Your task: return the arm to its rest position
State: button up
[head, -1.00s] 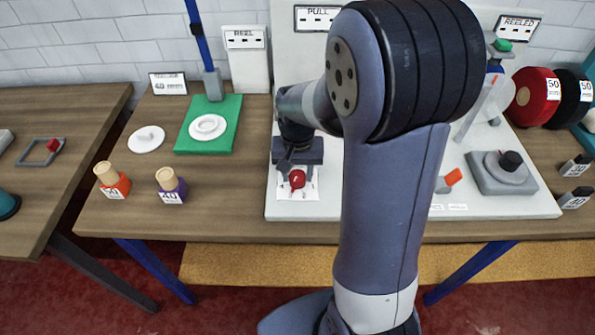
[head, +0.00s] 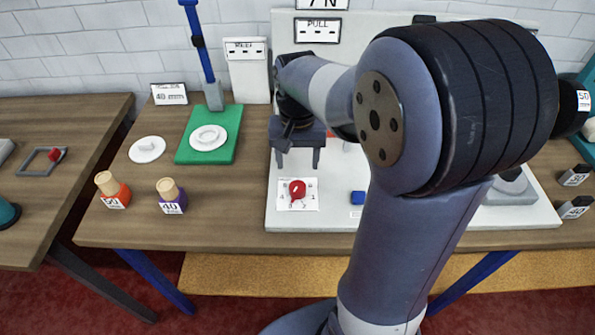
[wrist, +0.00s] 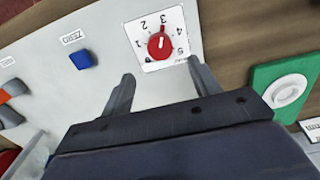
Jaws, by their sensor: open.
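My gripper (head: 299,163) is open and empty, its two fingers pointing down above the white board (head: 283,219). It hangs just behind a red dial knob (head: 297,188) on a white numbered plate, and is apart from it. In the wrist view the gripper (wrist: 160,85) shows both fingers spread, with the red knob (wrist: 155,44) beyond them and its pointer near 3. My arm reaches in from the front right and hides the right middle of the board.
A blue button (head: 358,197) sits on the board. A green mat (head: 224,148) with a white ring lies at left. Two wooden-topped stamps, one orange (head: 113,197) and one purple (head: 171,201), stand near the front edge. A grey fixture with a black knob is partly hidden at right.

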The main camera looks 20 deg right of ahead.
aim_at(298, 186)
notch_tip(298, 186, up, 2)
jog(key=shift+r, duration=0.1)
dwell(0.4)
notch_tip(298, 186, down, 11)
dwell(0.4)
dwell(0.3)
jog(key=n, duration=0.9)
jog(key=shift+n+b, duration=0.4)
notch_tip(298, 186, up, 11)
dwell(1.4)
